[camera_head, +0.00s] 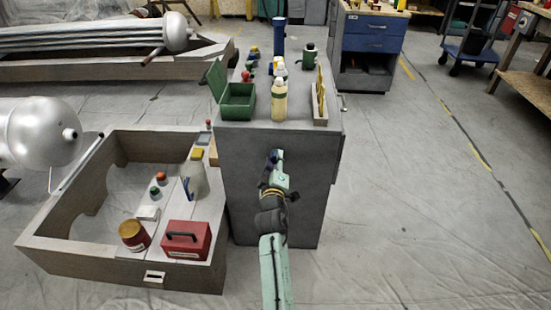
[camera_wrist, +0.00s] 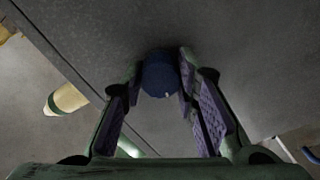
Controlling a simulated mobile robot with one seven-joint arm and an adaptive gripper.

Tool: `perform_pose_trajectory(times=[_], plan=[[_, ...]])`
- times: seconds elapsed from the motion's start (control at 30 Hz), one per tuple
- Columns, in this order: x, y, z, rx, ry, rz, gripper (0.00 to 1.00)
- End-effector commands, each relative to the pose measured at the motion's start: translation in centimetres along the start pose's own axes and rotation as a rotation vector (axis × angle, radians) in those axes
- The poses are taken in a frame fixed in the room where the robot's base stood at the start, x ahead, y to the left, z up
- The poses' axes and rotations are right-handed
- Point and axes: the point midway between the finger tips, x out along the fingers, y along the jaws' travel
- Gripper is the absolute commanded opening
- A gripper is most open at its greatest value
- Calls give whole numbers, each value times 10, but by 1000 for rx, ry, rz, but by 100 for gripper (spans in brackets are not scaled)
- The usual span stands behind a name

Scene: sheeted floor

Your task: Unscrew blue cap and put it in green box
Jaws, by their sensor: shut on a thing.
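A round blue cap (camera_wrist: 160,76) shows between the fingertips in the wrist view, against a grey surface. My gripper (camera_wrist: 161,72) is shut on it, with a finger on each side. In the head view my gripper (camera_head: 276,156) is at the front face of the grey cabinet (camera_head: 265,205), below its top edge. The cap cannot be made out clearly there. Whether it is still threaded on cannot be told. The green box (camera_head: 237,103) stands on the cabinet top at the left, its lid (camera_head: 217,80) raised open.
A cream bottle (camera_head: 279,101) stands near the cabinet's front edge. Behind it are a blue cylinder (camera_head: 279,38) and a green mug (camera_head: 309,58). A shallow wooden tray (camera_head: 321,105) is at the right. A grey frame with a red toolbox (camera_head: 186,240) stands left.

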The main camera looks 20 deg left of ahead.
Motion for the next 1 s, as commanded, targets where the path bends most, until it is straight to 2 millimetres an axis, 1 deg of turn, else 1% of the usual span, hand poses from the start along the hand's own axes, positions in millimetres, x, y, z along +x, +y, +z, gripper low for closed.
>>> perform_pose_trajectory(times=[0.03, 0.07, 0.17, 0.27, 0.37, 0.6, 0.8, 0.9, 1.0], plan=[[0, 1, 0, 0, 0, 1, 2], [0, 1, 0, 0, 0, 1, 0], [0, 2, -1, -10, 0, 1, 0], [0, 7, -3, -115, -2, -1, 0], [0, 9, -4, -332, -3, -3, 0], [0, 6, -3, -986, -1, -3, 0], [0, 4, -2, -1483, 0, -2, 0], [0, 2, -1, -1641, 1, -1, 0], [0, 1, 0, -1704, 0, 0, 0]])
